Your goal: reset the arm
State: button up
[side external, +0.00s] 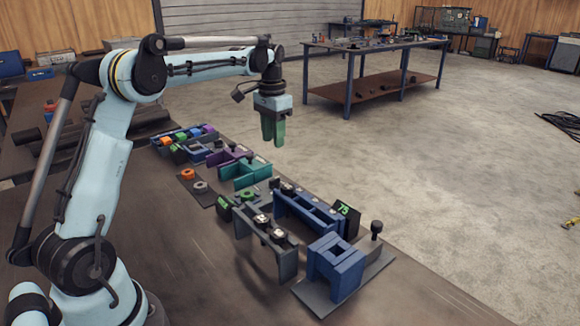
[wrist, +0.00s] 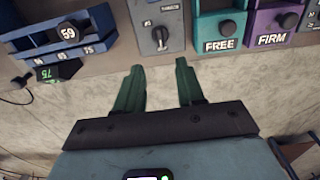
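My gripper (side external: 273,128) hangs from my raised arm with its green fingers pointing down, high above the far edge of the workbench (side external: 130,262). In the wrist view my gripper (wrist: 157,84) has its two green fingers apart with nothing between them. In the side view the fingers overlap, so the gap between them is hard to see there. The gripper touches none of the bench fixtures.
On the bench stand a blue block fixture (side external: 335,265), a grey bracket (side external: 265,238), a long blue rack (side external: 310,212), a teal fixture (side external: 245,172) and a purple one (side external: 230,154). The near-left bench top is clear. A second table (side external: 375,91) stands behind on open floor.

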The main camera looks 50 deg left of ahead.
jog(key=s+d+r+t, duration=0.2)
jog(key=s+d+r, duration=0.2)
jog(key=d, duration=0.3)
jog(key=s+d+f+t, duration=0.1)
jog(key=s+d+f, duration=0.1)
jog(key=s+d, duration=0.2)
jog(key=s+d+f+t, duration=0.1)
jog(key=s+d+t, duration=0.1)
jog(key=s+d, duration=0.2)
jog(key=s+d+f+t, duration=0.2)
jog(key=s+d, duration=0.2)
jog(key=s, duration=0.1)
jog(key=shift+s+f, duration=0.3)
